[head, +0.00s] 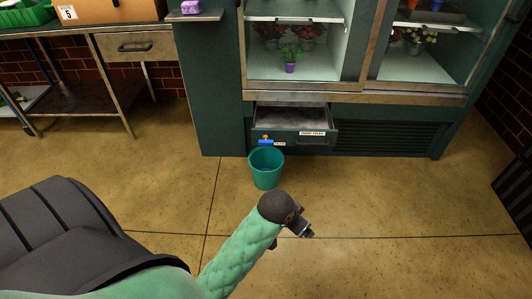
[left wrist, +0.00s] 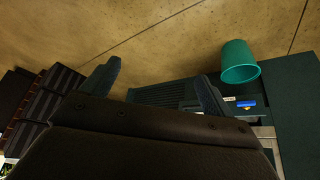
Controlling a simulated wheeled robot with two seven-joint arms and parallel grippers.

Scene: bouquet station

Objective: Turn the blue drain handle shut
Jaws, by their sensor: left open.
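The blue drain handle (head: 265,143) is on the front of the pulled-out drip tray drawer (head: 262,135), below the glass-fronted cabinet. It looks roughly horizontal, with a small brass-coloured part above it. It also shows in the left wrist view (left wrist: 246,104), right of my fingers. A teal bucket (head: 266,168) stands on the floor just below the handle. My left gripper (head: 290,236) is over the floor, nearer to me and right of the bucket, apart from the handle. Its two fingers (left wrist: 160,75) are spread and empty in the left wrist view. My right gripper is not in view.
A metal worktable (head: 110,45) stands at the back left. The cabinet (head: 222,90) holds potted flowers behind its frames. A dark slatted object (head: 515,195) stands at the right edge. The floor between me and the cabinet is clear apart from the bucket.

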